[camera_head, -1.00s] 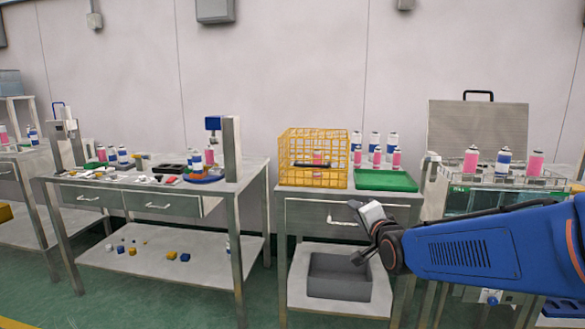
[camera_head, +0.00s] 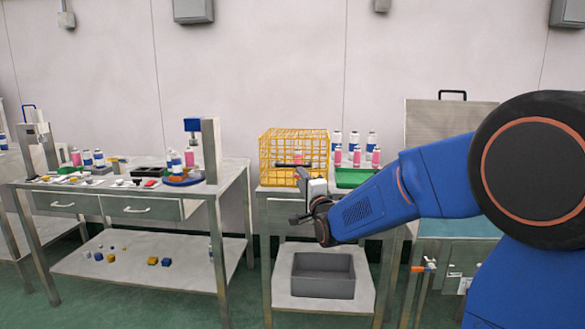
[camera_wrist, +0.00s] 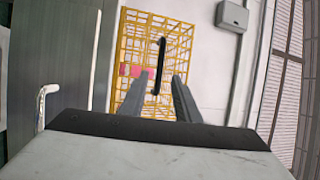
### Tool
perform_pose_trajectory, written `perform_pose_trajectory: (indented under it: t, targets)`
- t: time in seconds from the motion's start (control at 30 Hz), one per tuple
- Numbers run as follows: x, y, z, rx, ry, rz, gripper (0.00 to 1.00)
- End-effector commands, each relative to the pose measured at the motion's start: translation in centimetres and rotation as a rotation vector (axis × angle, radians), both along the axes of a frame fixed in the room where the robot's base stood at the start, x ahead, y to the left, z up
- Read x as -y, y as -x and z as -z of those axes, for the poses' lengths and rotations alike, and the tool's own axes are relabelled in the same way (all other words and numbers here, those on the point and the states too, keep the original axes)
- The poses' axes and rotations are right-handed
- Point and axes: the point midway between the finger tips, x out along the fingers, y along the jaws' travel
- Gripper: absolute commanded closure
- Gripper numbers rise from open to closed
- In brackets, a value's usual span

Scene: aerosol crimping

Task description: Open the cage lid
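The cage (camera_head: 277,143) is a yellow wire box on the middle table, and it looks closed. It also shows in the wrist view (camera_wrist: 180,42). A black bar handle (camera_wrist: 161,62) is on the side of the cage facing me. A pink can (camera_wrist: 130,70) shows inside through the wires. My gripper (camera_wrist: 162,78) is open and empty, pointing at the cage. In the wrist view its two fingers appear on either side of the handle's lower end, apart from it. In the head view my gripper (camera_head: 300,190) is just in front of the cage and partly covers it.
A green tray (camera_head: 350,178) and several cans (camera_head: 354,140) stand right of the cage. A grey bin (camera_head: 323,276) is on the shelf below. The left table (camera_head: 232,178) holds a press and small parts. My arm hides much of the right table.

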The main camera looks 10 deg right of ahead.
Motion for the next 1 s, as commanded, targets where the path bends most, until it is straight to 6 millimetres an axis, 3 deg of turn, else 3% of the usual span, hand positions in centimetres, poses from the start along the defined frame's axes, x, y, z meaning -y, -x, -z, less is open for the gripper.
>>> perform_pose_trajectory:
  t: [0.3, 0.5, 0.7, 1.0]
  targets:
    - [-0.5, -5.6, -0.9, -0.001, 0.000, 0.000, 0.71]
    - [-0.7, -8.3, -1.4, -0.001, 0.001, 0.000, 0.71]
    - [-0.8, -9.6, -1.6, -0.001, 0.001, 0.000, 0.71]
    - [-0.8, -9.8, -1.7, -0.001, 0.001, 0.000, 0.71]
